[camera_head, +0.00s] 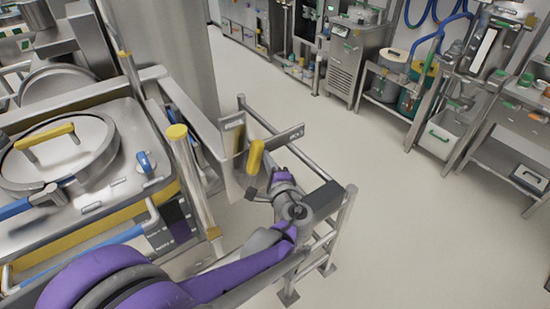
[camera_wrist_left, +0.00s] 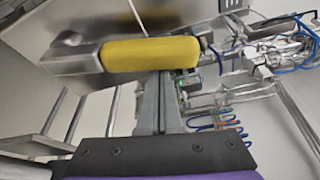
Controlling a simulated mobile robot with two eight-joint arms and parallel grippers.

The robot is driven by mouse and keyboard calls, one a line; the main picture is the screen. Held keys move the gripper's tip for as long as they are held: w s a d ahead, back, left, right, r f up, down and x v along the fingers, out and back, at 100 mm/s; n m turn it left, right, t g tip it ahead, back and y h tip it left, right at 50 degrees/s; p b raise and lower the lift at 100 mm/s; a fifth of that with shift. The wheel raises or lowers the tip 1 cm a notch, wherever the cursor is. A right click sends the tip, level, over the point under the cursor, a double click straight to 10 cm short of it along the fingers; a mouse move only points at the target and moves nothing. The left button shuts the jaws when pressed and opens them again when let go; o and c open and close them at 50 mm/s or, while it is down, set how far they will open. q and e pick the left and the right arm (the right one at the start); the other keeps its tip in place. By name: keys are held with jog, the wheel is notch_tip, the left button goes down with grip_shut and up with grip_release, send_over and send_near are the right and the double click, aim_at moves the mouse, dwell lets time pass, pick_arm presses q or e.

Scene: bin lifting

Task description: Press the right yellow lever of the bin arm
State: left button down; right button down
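A yellow lever (camera_head: 256,157) stands tilted on the grey metal bin arm (camera_head: 234,135) in the middle of the head view. In the left wrist view the yellow lever (camera_wrist_left: 150,54) lies across the upper middle, on a metal bracket. My left gripper (camera_head: 251,190) is just below the lever in the head view. In the wrist view its two fingers (camera_wrist_left: 160,76) are together with nothing between them, and their tips overlap the lever's lower edge. I cannot tell whether they touch it. My right gripper is not in view.
A lidded metal vessel (camera_head: 105,180) with a yellow handle (camera_head: 45,135) stands at the left. A yellow-topped post (camera_head: 177,132) stands between it and the lever. A metal rail frame (camera_head: 345,210) is right of my left gripper. The floor (camera_head: 420,220) beyond is clear.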

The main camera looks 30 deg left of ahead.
pick_arm(q)
jog(key=shift+s+a+r+n+p, duration=0.1)
jog(key=shift+s+a+r, duration=0.1)
jog(key=shift+s, duration=0.3)
jog(key=shift+s+a+r+n+p, duration=0.1)
jog(key=shift+s+a, duration=0.15)
jog(key=shift+s, duration=0.25)
jog(key=shift+s+a+r+n+p, duration=0.1)
jog(key=shift+s+a+r, duration=0.1)
jog(key=shift+s, duration=0.3)
jog(key=shift+w+d, duration=0.1)
jog(key=shift+w, duration=0.4)
send_near(256, 159)
jog(key=w+d, duration=0.2)
jog(key=shift+w+d+f+b, duration=0.35)
jog(key=shift+w+f+b, duration=0.05)
